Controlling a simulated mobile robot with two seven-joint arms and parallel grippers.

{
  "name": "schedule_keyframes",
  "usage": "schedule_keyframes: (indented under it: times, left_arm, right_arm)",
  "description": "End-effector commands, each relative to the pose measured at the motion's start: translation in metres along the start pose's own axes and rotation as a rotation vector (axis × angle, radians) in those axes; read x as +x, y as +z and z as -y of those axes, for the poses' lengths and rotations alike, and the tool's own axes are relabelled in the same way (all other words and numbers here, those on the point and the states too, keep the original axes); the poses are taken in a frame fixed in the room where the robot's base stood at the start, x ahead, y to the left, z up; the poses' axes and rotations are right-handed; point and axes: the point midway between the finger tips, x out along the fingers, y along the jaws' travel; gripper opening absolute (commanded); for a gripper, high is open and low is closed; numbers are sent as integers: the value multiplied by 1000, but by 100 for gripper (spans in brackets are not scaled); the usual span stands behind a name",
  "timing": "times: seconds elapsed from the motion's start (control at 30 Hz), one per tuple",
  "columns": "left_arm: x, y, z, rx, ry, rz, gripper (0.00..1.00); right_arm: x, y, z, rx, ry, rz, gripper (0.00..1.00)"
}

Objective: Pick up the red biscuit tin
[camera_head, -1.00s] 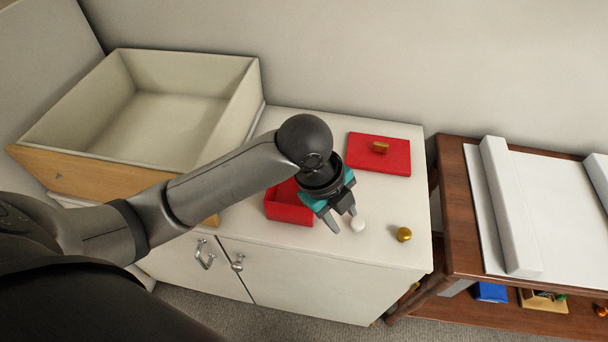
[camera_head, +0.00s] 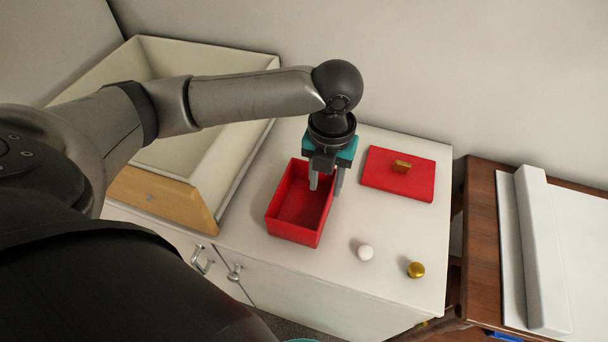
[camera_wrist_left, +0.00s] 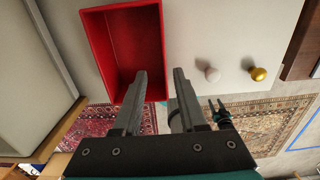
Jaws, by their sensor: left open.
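The red biscuit tin (camera_head: 279,219) is an open, empty-looking box on the white cabinet top, and it also shows in the left wrist view (camera_wrist_left: 95,45). Its red lid (camera_head: 380,182) with a golden-brown handle lies apart from it, to the right. My left gripper (camera_head: 326,190) is open at the tin's right wall. In the left wrist view (camera_wrist_left: 160,75) that wall lines up between the two fingers; I cannot tell how deep they reach. My right gripper (camera_wrist_left: 216,104) shows small in the left wrist view, its fingers apart.
A white knob-like ball (camera_head: 365,253) and a gold one (camera_head: 416,270) sit on the cabinet top (camera_head: 330,270) near its front. A large cream open box (camera_head: 262,68) with a wooden front stands to the left. A brown wooden table (camera_head: 483,230) is at the right.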

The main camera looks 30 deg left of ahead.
Motion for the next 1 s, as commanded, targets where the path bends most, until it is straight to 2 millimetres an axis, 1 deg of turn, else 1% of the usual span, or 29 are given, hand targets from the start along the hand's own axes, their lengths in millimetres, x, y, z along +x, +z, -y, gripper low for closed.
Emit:
schedule_keyframes:
  times: [0.03,0.1,0.33,0.5,0.6,0.73,0.93,0.97,1.0]
  left_arm:
    - [12,0,0,0,0,-3,41]
    - [20,0,0,0,0,-1,41]
    - [35,1,2,0,-1,0,41]
    - [61,5,8,0,-1,-2,41]
    - [74,5,8,0,-1,0,41]
    - [81,5,8,1,0,3,41]
    - [80,5,8,2,-1,3,41]
    - [80,5,8,2,-1,3,39]
    - [80,5,8,2,-1,3,34]
  right_arm:
    - [4,0,0,-1,0,0,50]
    - [6,0,0,-1,0,0,50]
    - [10,-1,0,-1,0,-2,50]
    - [20,-2,0,-1,0,-4,50]
    - [23,-2,0,-1,0,-6,50]
    - [24,-4,0,-1,1,-8,50]
    - [23,-4,0,0,1,-9,50]
    - [23,-4,0,0,1,-9,50]
    - [23,-4,0,0,1,-9,50]
